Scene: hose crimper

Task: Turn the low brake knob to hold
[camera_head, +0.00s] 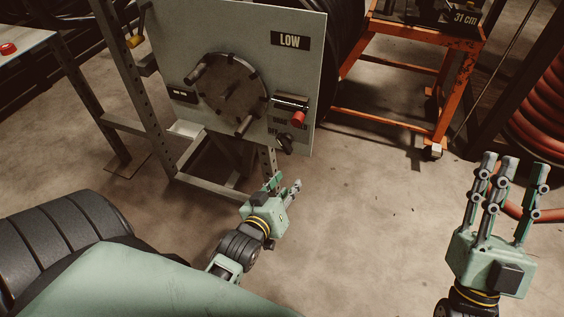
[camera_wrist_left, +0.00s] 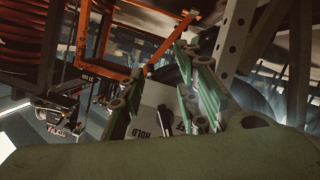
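The LOW panel (camera_head: 289,41) is a grey upright plate with a black label. The small black brake knob (camera_head: 285,142) sits near its lower right corner, beside small lettering; which mark it points to I cannot tell. In the left wrist view the knob (camera_wrist_left: 165,117) shows between my fingers, with HOLD and partly hidden lettering near it. My left gripper (camera_head: 285,184) is open and empty, just below the knob and apart from it. Its spread fingers (camera_wrist_left: 163,90) frame the knob in the wrist view. My right gripper (camera_head: 508,168) is open and empty, fingers up, far right.
A red-tipped lever (camera_head: 298,118) sticks out just above the knob. An orange cart (camera_head: 443,98) stands behind, and red hose coils (camera_head: 543,110) at right. Floor between is clear.

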